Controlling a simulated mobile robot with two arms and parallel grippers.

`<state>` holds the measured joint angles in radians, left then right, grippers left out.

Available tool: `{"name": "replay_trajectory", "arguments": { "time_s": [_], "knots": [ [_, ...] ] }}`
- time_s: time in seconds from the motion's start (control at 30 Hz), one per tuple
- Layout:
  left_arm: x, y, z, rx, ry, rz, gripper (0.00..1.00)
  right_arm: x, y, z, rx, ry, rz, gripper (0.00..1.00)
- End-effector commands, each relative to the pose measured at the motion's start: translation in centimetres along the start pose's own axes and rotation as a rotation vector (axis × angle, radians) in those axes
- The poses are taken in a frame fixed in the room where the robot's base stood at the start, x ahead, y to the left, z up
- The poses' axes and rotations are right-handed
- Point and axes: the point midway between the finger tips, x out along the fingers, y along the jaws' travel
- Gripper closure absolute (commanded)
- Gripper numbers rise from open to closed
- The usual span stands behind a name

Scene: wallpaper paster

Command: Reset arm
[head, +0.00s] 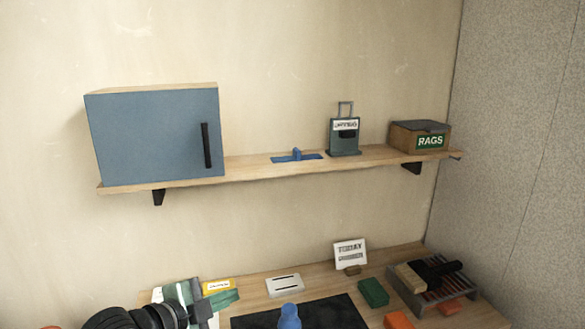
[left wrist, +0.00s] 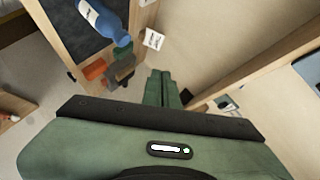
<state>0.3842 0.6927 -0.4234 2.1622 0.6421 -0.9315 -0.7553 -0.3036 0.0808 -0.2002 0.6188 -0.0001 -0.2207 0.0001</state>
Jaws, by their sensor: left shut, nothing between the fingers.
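My left gripper (head: 228,297) is at the lower left of the head view, above the left part of the workbench (head: 253,301). Its green fingers are closed together with nothing between them. The shut fingers also show in the left wrist view (left wrist: 162,90). My right gripper is in neither view.
The wall shelf (head: 260,167) holds a blue cabinet with its door shut (head: 155,135), a blue holder (head: 297,156), a green dispenser (head: 344,136) and a rags box (head: 419,136). On the bench are a dark mat (head: 335,315), a blue bottle (head: 289,317), a green block (head: 373,293) and a rack (head: 402,288).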

Motion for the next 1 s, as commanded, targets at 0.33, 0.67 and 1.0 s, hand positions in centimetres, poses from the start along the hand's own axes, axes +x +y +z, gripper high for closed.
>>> {"name": "replay_trajectory", "arguments": {
  "time_s": [0.33,0.67,1.0],
  "knots": [
    [-5.1,19.9,5.5,-0.678,-0.395,0.178,1.00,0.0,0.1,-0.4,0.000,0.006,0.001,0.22],
    [-13.6,30.2,8.8,-1.080,-0.784,0.188,1.00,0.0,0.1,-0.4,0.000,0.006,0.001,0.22],
    [-14.7,36.8,12.1,-1.209,-0.969,0.188,1.00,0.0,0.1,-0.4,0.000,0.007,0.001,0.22]
  ]
}}
